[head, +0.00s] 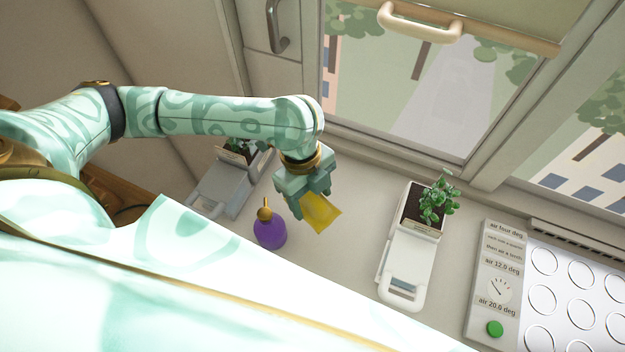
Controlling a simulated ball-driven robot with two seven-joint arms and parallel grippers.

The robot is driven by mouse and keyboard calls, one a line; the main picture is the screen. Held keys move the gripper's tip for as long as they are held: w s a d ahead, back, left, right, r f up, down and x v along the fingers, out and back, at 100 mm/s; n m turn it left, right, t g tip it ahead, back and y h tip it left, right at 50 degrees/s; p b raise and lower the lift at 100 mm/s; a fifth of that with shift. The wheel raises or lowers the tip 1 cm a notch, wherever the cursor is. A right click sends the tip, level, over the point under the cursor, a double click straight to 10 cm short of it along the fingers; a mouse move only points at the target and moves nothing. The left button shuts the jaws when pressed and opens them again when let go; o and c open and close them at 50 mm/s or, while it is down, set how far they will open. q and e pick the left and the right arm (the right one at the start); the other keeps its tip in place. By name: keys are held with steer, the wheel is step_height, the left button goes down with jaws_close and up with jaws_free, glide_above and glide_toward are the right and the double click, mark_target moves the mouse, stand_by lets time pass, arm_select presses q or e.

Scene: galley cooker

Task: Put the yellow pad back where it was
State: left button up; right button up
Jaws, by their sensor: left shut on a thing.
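The yellow pad (321,214) is a small flat piece, tilted, held in my left gripper (308,197). The left gripper is shut on the pad's upper left edge. The pad appears to be above the pale counter, between a purple bottle (270,233) and a white planter (407,255). My right gripper is not in view.
The purple bottle with a gold top stands just left of the pad. A grey planter (226,187) is partly hidden behind my left arm. At right is a panel with a green button (495,329) beside white round plates (580,275). Windows line the back.

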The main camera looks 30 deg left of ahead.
arm_select(q)
steer(key=w+a+f+b, duration=0.1)
steer(key=w+f, duration=0.1)
steer(key=w, duration=0.1)
steer(key=w+a+f+b, duration=0.1)
steer(key=w+a+f, duration=0.1)
steer(key=w+f, duration=0.1)
steer(key=w+a+f+b, duration=0.1)
steer(key=w+f, duration=0.2)
steer(key=w, duration=0.1)
steer(key=shift+a+f, duration=0.25)
steer(key=shift+a, duration=0.15)
steer(key=shift+w+a+f+b, duration=0.1)
steer(key=shift+w+f+b, duration=0.1)
steer(key=shift+f+b, duration=0.1)
steer(key=x, duration=0.3)
steer(key=shift+w+a+f+b, duration=0.1)
steer(key=shift+w+a+b, duration=0.05)
steer(key=shift+a+b, duration=0.2)
steer(key=o, duration=0.9)
